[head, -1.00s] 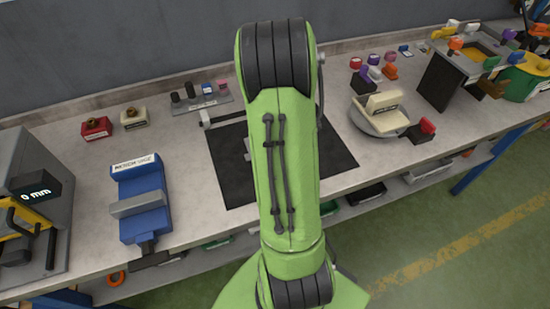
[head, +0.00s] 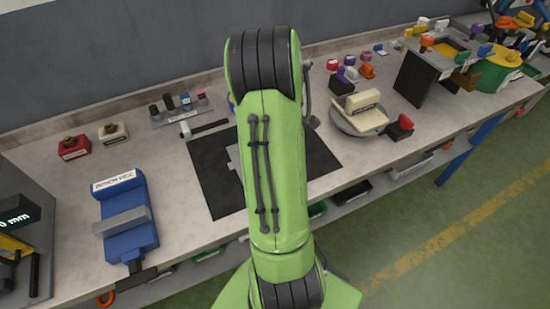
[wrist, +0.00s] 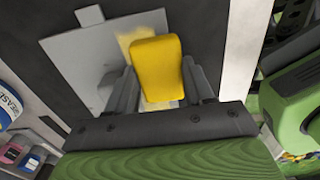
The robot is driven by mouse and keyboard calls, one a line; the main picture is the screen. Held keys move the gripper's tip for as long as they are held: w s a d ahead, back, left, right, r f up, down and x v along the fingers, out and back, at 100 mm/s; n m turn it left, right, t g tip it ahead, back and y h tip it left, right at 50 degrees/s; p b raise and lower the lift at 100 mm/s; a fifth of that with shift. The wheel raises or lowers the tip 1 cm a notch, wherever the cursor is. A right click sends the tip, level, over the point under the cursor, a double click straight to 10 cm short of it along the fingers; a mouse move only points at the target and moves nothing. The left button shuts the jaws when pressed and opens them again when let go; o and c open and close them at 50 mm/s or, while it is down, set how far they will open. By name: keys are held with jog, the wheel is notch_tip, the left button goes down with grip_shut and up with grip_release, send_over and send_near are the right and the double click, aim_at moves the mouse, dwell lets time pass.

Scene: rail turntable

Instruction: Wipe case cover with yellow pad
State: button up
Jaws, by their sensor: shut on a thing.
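The case cover is a flat grey plate (wrist: 75,62) with a small tab, on a black mat (head: 210,190); a yellowish smear shows on it beside the pad in the wrist view. In the head view only a grey edge of the plate (head: 234,155) shows beside my arm. The yellow pad (wrist: 156,62) is a rounded block. My gripper (wrist: 162,86) is shut on the pad and holds it over the cover; whether the pad touches it I cannot tell. My arm hides the gripper and pad in the head view.
A blue bench vise (head: 128,235) stands left of the mat. Right of it is a round turntable (head: 345,122) carrying a cream block (head: 362,112). A red-topped block (head: 400,126) stands close by. A grease tub (wrist: 8,105) shows at the wrist view's left edge.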

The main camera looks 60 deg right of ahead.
jog(key=shift+s+d+f, duration=0.1)
jog(key=shift+s+d, duration=0.35)
jog(key=shift+d, duration=0.25)
jog(key=shift+s+d, duration=0.4)
jog(key=shift+d, duration=0.25)
jog(key=shift+a, duration=0.1)
jog(key=shift+w+a+f+b, duration=0.15)
jog(key=shift+w+a, duration=0.1)
jog(key=shift+a, duration=0.2)
jog(key=shift+w+a+r+b, duration=0.15)
jog(key=shift+w+a, duration=0.15)
jog(key=shift+a, duration=0.2)
jog(key=shift+w+a+f+b, duration=0.15)
jog(key=shift+w+a, duration=0.1)
jog(key=shift+a, duration=0.2)
jog(key=shift+w+a, duration=0.2)
jog(key=shift+a, duration=0.2)
jog(key=shift+w+a, duration=0.7)
jog(key=shift+a, duration=0.3)
